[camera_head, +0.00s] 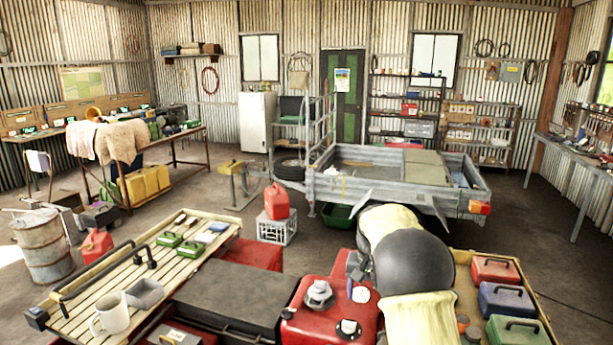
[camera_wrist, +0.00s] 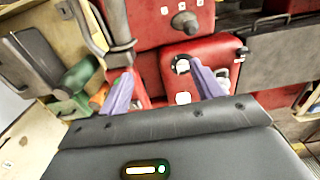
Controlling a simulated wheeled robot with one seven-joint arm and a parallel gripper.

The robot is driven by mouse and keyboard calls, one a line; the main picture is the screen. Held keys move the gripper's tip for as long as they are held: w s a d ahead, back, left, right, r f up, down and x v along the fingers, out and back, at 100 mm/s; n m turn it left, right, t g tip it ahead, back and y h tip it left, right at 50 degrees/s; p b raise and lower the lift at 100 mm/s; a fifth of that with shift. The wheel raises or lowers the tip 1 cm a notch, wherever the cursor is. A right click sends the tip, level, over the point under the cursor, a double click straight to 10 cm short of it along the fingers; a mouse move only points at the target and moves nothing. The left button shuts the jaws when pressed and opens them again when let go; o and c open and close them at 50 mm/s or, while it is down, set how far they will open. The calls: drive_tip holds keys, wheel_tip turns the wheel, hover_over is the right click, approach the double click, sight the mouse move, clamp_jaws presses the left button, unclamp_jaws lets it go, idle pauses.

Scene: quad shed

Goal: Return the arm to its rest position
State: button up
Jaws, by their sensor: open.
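My arm shows in the head view as a cream and dark grey limb in front of the red tank at the lower right; its gripper end is hidden there. In the wrist view my gripper (camera_wrist: 160,92) is open, with two purple fingers apart and nothing between them. Beyond the fingers lies a red tank (camera_wrist: 190,55) with a white-topped cap. The red tank (camera_head: 318,318) also shows in the head view, with round caps on top. I cannot tell how far the fingertips are from the tank.
A slatted rack (camera_head: 185,262) at the left bears a mug (camera_head: 112,313), a grey tray (camera_head: 145,293) and green boxes. A wooden tray (camera_head: 463,262) at the right holds red, blue and green boxes. A trailer (camera_head: 325,187) stands behind. Open floor lies around the milk crate (camera_head: 277,230).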

drive_tip(key=s+f+n+t+b, duration=0.1)
drive_tip(key=s+f+b, duration=0.3)
drive_tip(key=s, duration=1)
drive_tip(key=s+f+n+t+b, duration=0.1)
drive_tip(key=s+f+b, duration=0.4)
drive_tip(key=s, duration=0.9)
wheel_tip(320, 180, down, 3)
drive_tip(key=shift+r+n, duration=0.15)
drive_tip(key=shift+n, duration=0.55)
drive_tip(key=shift+a, duration=0.1)
